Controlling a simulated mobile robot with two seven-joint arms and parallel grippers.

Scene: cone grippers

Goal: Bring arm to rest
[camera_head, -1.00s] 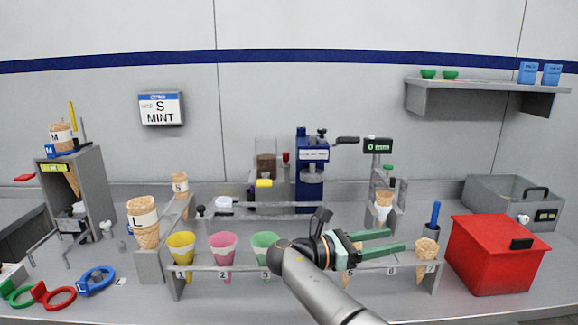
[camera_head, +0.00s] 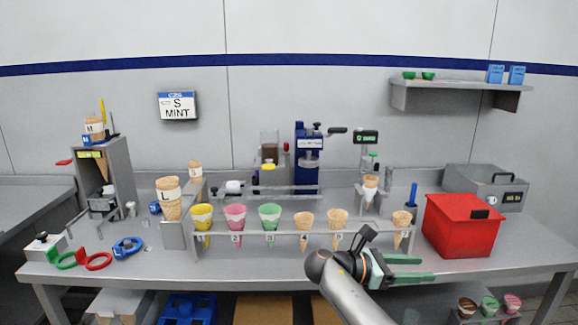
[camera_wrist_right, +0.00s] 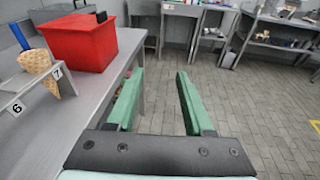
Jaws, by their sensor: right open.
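My right gripper (camera_head: 408,268) has green fingers that point to the right in the head view. It is in front of the cone rack, over the front part of the counter. In the right wrist view its two fingers (camera_wrist_right: 158,100) are apart with nothing between them. Past them are the counter's edge and the tiled floor. My left gripper is in neither view.
The cone rack (camera_head: 270,257) holds several cones, with a plain cone (camera_head: 402,220) at its right end. A red box (camera_head: 462,228) stands right of it; it also shows in the wrist view (camera_wrist_right: 80,42). Colored rings (camera_head: 128,247) lie at left. The floor (camera_wrist_right: 235,115) is clear.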

